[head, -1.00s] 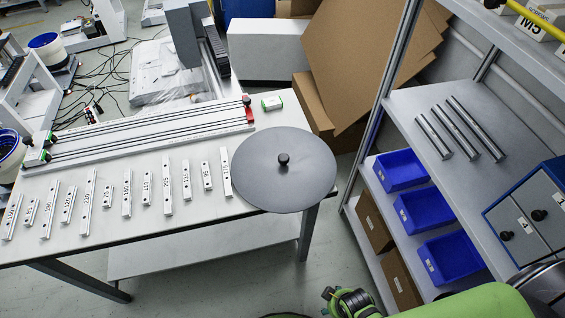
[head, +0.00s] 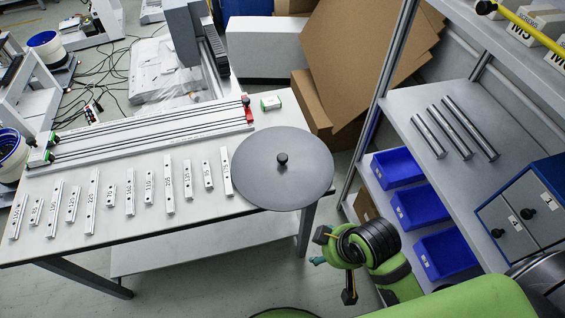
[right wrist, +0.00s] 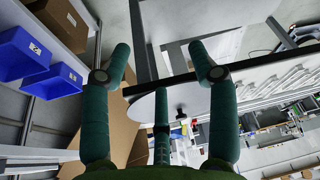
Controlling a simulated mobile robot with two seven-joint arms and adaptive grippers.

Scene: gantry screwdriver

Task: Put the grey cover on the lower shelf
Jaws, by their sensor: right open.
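The grey cover (head: 283,180) is a flat round disc with a black knob in its middle. It lies on the right end of the white table (head: 140,226) and overhangs its edges. My right gripper (head: 317,261) is open and empty in front of the table's right end, apart from the cover. In the right wrist view its teal fingers (right wrist: 163,65) are spread, and part of the cover (right wrist: 143,110) shows behind them. A bare, pale lower shelf (head: 205,248) runs under the table top. My left gripper is not in view.
A rack at right has a grey shelf (head: 420,100) with metal rods (head: 455,128) and a blue drawer cabinet (head: 525,210). Blue bins (head: 420,205) stand on a lower level. Labelled rails (head: 130,192) and a long linear axis (head: 150,130) lie on the table. Cardboard (head: 355,60) leans behind.

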